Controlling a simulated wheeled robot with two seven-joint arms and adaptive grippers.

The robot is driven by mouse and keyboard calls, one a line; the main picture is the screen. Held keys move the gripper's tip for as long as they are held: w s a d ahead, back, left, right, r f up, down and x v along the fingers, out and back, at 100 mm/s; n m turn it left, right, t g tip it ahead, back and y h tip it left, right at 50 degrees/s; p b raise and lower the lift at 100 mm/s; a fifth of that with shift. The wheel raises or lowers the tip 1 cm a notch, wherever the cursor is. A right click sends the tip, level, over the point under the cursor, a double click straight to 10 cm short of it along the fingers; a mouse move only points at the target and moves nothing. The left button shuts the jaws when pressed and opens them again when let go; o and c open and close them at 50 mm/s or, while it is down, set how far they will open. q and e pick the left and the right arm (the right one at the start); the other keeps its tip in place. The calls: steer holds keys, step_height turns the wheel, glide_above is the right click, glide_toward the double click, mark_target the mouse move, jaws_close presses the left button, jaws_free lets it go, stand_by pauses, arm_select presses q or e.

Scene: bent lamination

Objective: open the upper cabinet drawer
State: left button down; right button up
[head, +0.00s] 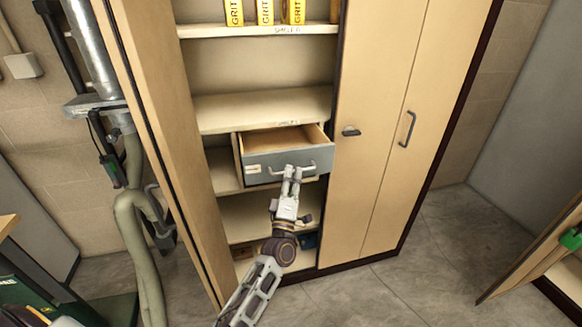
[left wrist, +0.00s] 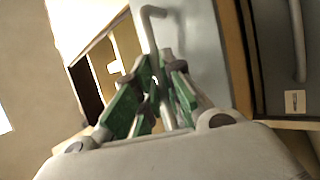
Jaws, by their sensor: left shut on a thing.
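The upper drawer (head: 262,163) with a grey front is pulled partly out of the wooden cabinet, and its empty-looking inside shows in the head view. It has a bar handle (head: 308,167) and a small white label at its left. My left gripper (head: 291,174) is shut on the handle, in front of the drawer. In the left wrist view the fingers (left wrist: 158,75) close around the pale handle bar (left wrist: 155,45), beside the grey drawer front (left wrist: 195,40). My right gripper is not in view.
The cabinet's left door (head: 165,130) stands open; its right doors (head: 375,130) are shut. Yellow boxes (head: 265,12) stand on the top shelf. A pipe and hose (head: 130,215) run at the left. Grey floor (head: 400,290) is free in front.

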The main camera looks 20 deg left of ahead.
arm_select(q)
steer(key=shift+s+d+p, duration=0.3)
steer(key=shift+s+d, duration=0.45)
steer(key=shift+s, duration=0.3)
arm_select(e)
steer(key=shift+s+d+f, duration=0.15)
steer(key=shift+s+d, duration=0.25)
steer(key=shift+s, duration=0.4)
arm_select(q)
steer(key=c, duration=1.5)
jaws_free()
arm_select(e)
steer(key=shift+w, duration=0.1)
arm_select(q)
steer(key=shift+f, duration=0.1)
steer(key=shift+s+d+f, duration=0.1)
steer(key=shift+s+d, duration=0.2)
steer(key=shift+s, duration=1.85)
steer(key=shift+s+d+f, duration=0.1)
steer(key=shift+s+d, duration=0.15)
steer(key=shift+s, duration=1.9)
steer(key=shift+s+d+f, duration=0.1)
steer(key=shift+s+d, duration=0.2)
steer(key=shift+s, duration=1.85)
